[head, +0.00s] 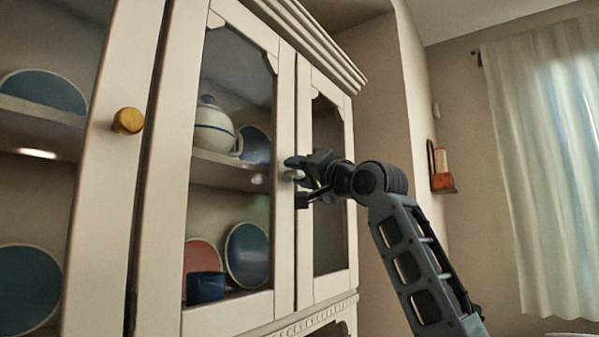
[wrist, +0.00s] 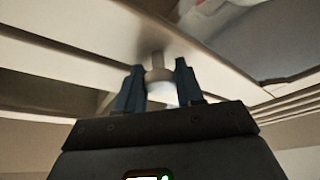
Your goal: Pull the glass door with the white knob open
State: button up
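The glass door (head: 286,225) with the white knob is the middle door of a cream cabinet in the head view. I see no gap along its edge. The white knob (head: 297,175) sits on its right-hand frame. My gripper (head: 299,182) is at the knob, reaching in from the right. In the wrist view the knob (wrist: 160,86) lies between the two dark fingers of my gripper (wrist: 161,83), with little room beside it. Whether both fingers press on it is not clear.
A nearer door with a yellow knob (head: 128,121) is at the left. A narrow glass panel (head: 328,190) is right of the middle door. Behind the glass stand a white lidded pot (head: 213,132), a dark blue cup (head: 206,287) and several plates. A curtain (head: 545,170) hangs at the far right.

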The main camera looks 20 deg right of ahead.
grip_shut()
jog(key=shift+s, duration=0.15)
